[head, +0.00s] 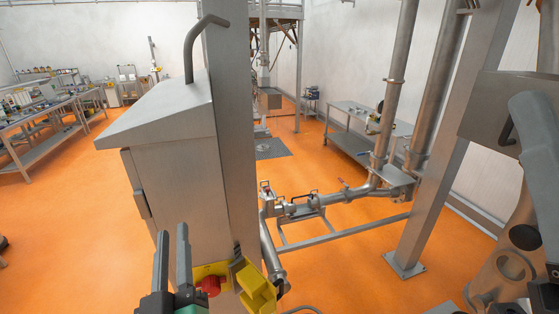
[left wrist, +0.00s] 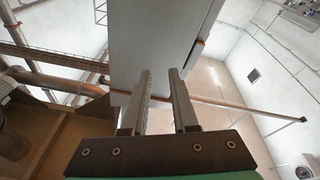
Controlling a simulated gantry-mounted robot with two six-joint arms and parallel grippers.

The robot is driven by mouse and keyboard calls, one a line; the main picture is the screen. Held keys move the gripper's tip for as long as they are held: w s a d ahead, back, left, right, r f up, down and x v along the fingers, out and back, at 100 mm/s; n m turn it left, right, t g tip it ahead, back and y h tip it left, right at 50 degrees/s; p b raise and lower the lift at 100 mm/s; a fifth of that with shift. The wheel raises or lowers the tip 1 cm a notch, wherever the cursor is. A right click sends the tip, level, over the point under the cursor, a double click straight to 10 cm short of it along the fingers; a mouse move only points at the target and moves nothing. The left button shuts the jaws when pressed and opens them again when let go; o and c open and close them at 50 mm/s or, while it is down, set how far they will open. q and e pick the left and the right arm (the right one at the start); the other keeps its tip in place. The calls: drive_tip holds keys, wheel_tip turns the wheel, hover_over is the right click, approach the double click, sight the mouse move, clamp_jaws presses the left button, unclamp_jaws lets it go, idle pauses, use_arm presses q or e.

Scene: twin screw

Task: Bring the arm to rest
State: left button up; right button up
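My left gripper (head: 172,232) is low in the head view, its two grey fingers pointing up with a gap between them. It stands in front of the grey metal cabinet (head: 178,185). In the left wrist view the fingers of my left gripper (left wrist: 160,72) are apart, and nothing is held between them. A pale flat-sided box shape shows beyond the fingertips there; I cannot tell whether they touch it. Arm links show at the right edge of the head view, but I see no right gripper fingers.
A yellow box with a red button (head: 208,285) is just right of my left gripper, beside the upright post (head: 233,150). Steel pipes (head: 345,195) and a slanted beam (head: 450,140) stand to the right. Orange floor (head: 70,220) is clear at left.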

use_arm(q)
drive_tip(key=s+a+r+t+p, duration=0.1)
drive_tip(key=s+a+r, duration=0.1)
drive_tip(key=r, duration=0.5)
drive_tip(key=s+a+r+t+p, duration=0.1)
drive_tip(key=s+a+r+t, duration=0.15)
drive_tip(key=r, duration=0.55)
drive_tip(key=s+a+r+t+p, duration=0.1)
drive_tip(key=s+a+r, duration=0.15)
drive_tip(key=r, duration=0.45)
drive_tip(key=s+d+r+m+t+h, duration=0.3)
drive_tip(key=s+d+r+m+h, duration=0.1)
drive_tip(key=m+h, duration=0.4)
drive_tip(key=shift+s+d+r, duration=0.2)
drive_tip(key=shift+s+d, duration=0.25)
drive_tip(key=shift+d, duration=0.15)
use_arm(e)
wheel_tip(320, 180, up, 4)
